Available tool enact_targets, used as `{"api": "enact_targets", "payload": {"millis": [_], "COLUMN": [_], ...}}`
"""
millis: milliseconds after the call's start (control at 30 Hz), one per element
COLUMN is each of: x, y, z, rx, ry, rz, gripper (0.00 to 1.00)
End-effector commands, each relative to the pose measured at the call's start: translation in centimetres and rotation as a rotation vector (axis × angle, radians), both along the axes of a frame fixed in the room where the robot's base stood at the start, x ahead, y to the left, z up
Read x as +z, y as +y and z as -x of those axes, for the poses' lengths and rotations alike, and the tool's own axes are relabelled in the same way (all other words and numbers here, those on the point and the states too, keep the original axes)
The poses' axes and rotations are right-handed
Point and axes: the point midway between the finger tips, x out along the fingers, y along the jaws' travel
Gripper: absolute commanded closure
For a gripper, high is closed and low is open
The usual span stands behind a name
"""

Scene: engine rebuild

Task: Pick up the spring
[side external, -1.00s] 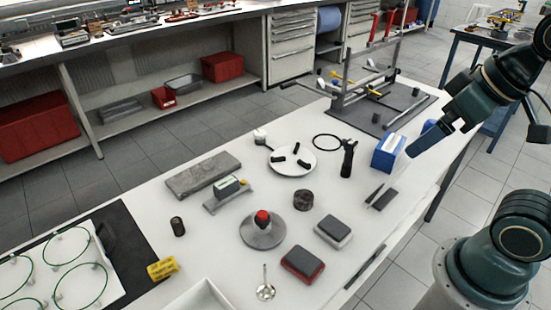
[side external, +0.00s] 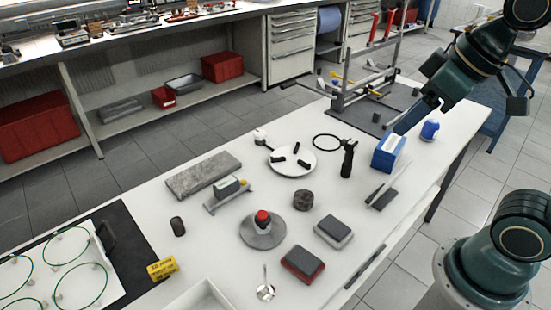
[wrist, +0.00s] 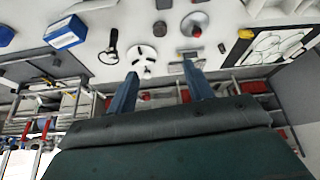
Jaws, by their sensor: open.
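No spring can be picked out with certainty. A small dark upright cylinder (side external: 177,226) on the left part of the white table might be it, but its coils are too small to tell. Another dark cylinder (side external: 376,117) stands on the grey mat near the rack. My gripper (side external: 401,128) is open, above the table's far right part near the blue box, well away from the left cylinder. In the wrist view, its two blue fingers (wrist: 160,69) are spread apart with nothing held between them.
A blue box (side external: 388,152) and a metal rack (side external: 342,90) stand near my gripper. A white dish (side external: 309,155) with black pieces, a grey block (side external: 203,175), a disc with a red knob (side external: 263,230) and a yellow box (side external: 163,268) also occupy the white table.

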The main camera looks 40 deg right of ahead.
Motion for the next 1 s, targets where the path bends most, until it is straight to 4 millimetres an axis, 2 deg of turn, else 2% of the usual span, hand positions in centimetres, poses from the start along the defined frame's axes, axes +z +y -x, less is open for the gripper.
{"api": "enact_targets", "payload": {"millis": [300,500,733,1000], "x": [2.0,2.4,1.9,0.0], "y": [3.0,5.1,7.8,11.3], "z": [-6.7,-11.0,-15.9,-21.3], "rx": [0.223,0.365,0.529,0.721], "ry": [0.035,0.052,0.067,0.08], "rz": [0.026,0.04,0.052,0.063], "gripper": [0.48,0.48,0.48,0.48]}}
